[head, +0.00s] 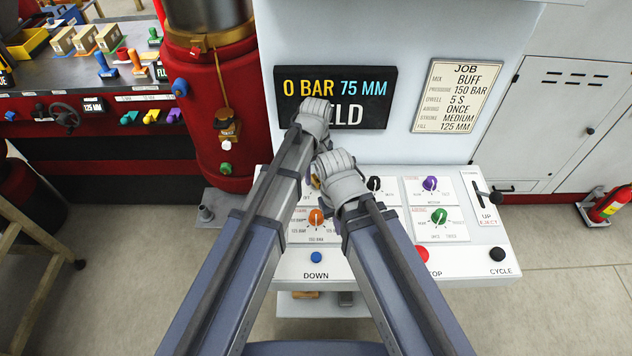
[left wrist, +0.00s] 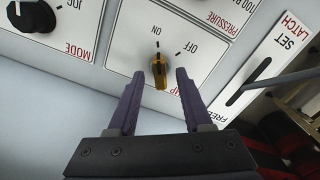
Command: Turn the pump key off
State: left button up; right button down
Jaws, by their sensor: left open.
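The pump key (left wrist: 160,72) is yellow with a dark tip, on a white plate marked ON and OFF. In the left wrist view it points about at the ON tick. My left gripper (left wrist: 162,88) is open, its purple fingers on either side of the key with a gap on both sides. In the head view my left gripper (head: 314,118) is over the rear left of the panel, and its fingertips are hidden. My right gripper (head: 341,178) is just beside it, to the right and nearer; its jaws are hidden.
The control panel (head: 465,262) carries an orange knob (head: 316,216), a green knob (head: 439,216) and a purple knob (head: 429,184). A latch slot (left wrist: 262,73) with a grey lever is right of the key. The display (head: 376,97) reads 0 BAR 75 MM, partly covered.

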pick_arm(q)
jog(key=shift+f, duration=0.3)
grip_shut()
dwell(0.3)
